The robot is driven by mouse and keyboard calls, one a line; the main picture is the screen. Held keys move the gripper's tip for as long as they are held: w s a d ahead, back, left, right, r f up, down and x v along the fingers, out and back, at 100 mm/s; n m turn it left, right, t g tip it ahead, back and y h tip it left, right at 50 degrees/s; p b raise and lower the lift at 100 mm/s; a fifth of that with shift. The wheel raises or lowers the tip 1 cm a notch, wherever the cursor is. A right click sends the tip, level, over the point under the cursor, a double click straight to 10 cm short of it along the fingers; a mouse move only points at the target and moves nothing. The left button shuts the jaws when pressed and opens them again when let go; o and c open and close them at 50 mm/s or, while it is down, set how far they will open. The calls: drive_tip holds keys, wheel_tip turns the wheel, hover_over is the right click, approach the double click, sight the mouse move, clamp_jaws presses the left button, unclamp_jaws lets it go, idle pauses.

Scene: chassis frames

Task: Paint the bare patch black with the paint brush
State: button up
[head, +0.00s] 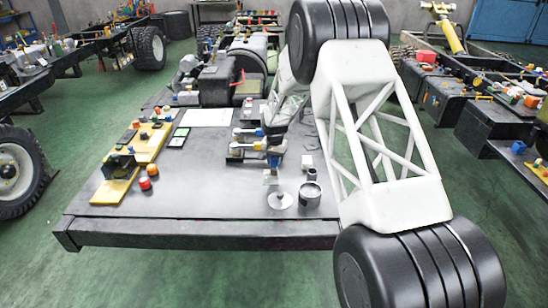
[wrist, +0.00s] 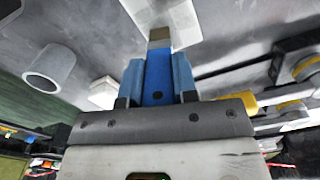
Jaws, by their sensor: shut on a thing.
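My gripper (head: 275,152) points down over the right part of the dark flat deck. In the wrist view its blue fingers (wrist: 157,85) are shut on the paint brush, whose tan-grey end (wrist: 159,38) sticks out past them. A pale patch (wrist: 182,18) lies beyond that end; it looks like the bare patch. Whether the brush touches it cannot be told. In the head view a small pale area (head: 270,179) shows just under the gripper. A grey open can (head: 310,195) stands right of it and also shows in the wrist view (wrist: 50,68). Its contents are unclear.
A pale round disc (head: 280,200) lies left of the can. Small parts (head: 246,148) sit close left of my gripper. Yellow boards (head: 150,142) with parts and two red-orange cylinders (head: 145,183) lie further left. The deck's front left is clear.

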drive_tip(key=shift+s, duration=3.1)
wheel_tip(320, 180, up, 8)
drive_tip(key=w+a, duration=0.3)
drive_tip(key=w, duration=0.7)
drive_tip(key=shift+w+f, duration=0.1)
drive_tip(key=shift+f, duration=0.05)
